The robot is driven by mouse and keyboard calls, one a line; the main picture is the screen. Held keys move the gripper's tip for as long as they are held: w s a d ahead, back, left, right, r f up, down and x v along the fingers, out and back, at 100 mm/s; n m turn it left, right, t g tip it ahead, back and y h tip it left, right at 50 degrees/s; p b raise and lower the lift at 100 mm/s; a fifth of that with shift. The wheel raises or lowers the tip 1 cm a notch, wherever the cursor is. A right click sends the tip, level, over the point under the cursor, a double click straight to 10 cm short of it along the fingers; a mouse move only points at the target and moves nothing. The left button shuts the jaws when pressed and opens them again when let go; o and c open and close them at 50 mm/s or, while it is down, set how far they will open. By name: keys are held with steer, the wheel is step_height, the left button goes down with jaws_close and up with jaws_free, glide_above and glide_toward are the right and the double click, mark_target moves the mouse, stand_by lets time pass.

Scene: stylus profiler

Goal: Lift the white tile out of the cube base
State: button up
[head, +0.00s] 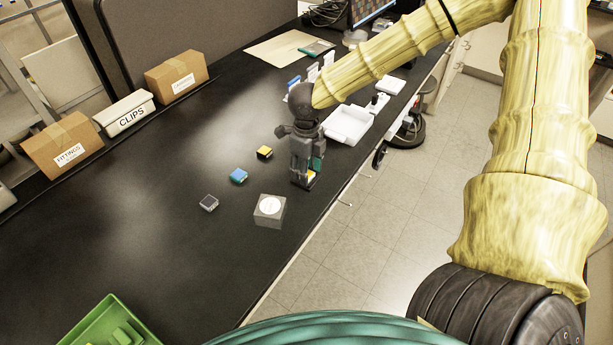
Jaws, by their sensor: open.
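My gripper (307,181) points down near the right edge of the black bench, with its jaws open. A small thing with yellow and pale patches (311,176) shows at its fingertips, mostly hidden by the fingers. I cannot tell whether the white tile is there, or whether the fingers touch anything. To the left, small dark cube bases stand in a slanting row: one with a yellow top (264,152), one with a blue top (238,175) and one with a grey top (208,202). A larger grey block (269,213) with a white round disc on top stands nearest me.
A white tray (348,124) and small white items lie behind my gripper along the bench edge. Cardboard boxes (62,146) and a white CLIPS box (125,112) line the left side. A green bin (95,322) is at lower left. The bench's left middle is clear.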

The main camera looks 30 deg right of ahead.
steer(key=shift+p, duration=0.45)
stand_by(0.3)
jaws_close()
